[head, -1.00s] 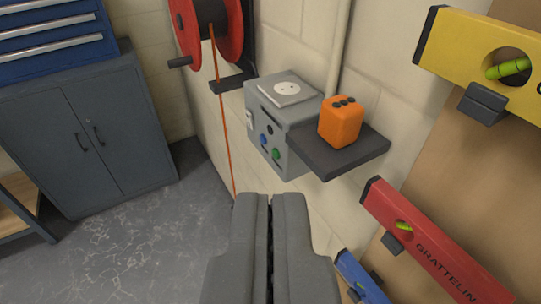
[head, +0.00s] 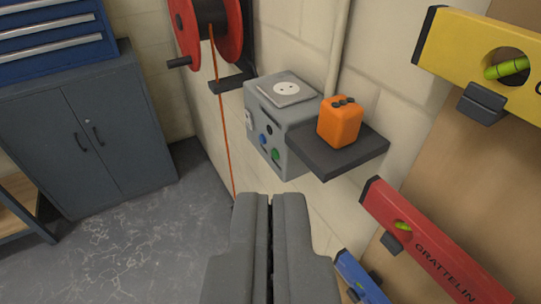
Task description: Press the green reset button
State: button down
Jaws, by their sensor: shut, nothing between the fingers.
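The green button (head: 276,154) is on the left-facing front of a grey wall box (head: 292,128). A blue button (head: 265,140) sits just up and left of it, and a dark round control (head: 269,129) is above. My gripper (head: 270,200) is at the bottom middle of the view, its two grey fingers shut together with nothing between them. Its tips appear below the box in the picture, apart from the green button. The green button is in plain sight.
A dark shelf (head: 350,155) with an orange block (head: 340,122) juts out right of the box. Red (head: 425,245), yellow (head: 468,45) and blue (head: 358,277) levels hang at right. A red reel (head: 212,25) with an orange cord hangs upper left. A grey cabinet (head: 85,130) stands left; floor before it is clear.

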aim_at(275, 154)
dwell(0.5)
jog(key=w+a+f+m+t+y+p, duration=0.1)
jog(key=w+a+f+m+p, duration=0.3)
jog(key=w, duration=0.6)
jog(key=w+a+f+m+t+p, duration=0.1)
jog(key=w+a+f+m, duration=0.1)
jog(key=w+a+f, duration=0.6)
jog(key=w+d+f+m+t+h+p, duration=0.1)
jog(key=w+f+m+h+p, duration=0.1)
jog(key=f, duration=0.5)
jog(key=w+d+f+m+t+h+p, duration=0.1)
jog(key=w+f+m+h, duration=0.3)
jog(key=f, duration=0.4)
jog(key=w+m+p, duration=0.1)
jog(key=m, duration=0.1)
jog(key=shift+w+m+h, duration=0.15)
jog(key=shift+m+h, duration=0.15)
jog(key=shift+m, duration=0.1)
jog(key=shift+p, duration=0.3)
jog(key=w+d+p, duration=0.1)
jog(key=w+d, duration=0.3)
jog(key=d, duration=0.3)
jog(key=shift+w+d, duration=0.25)
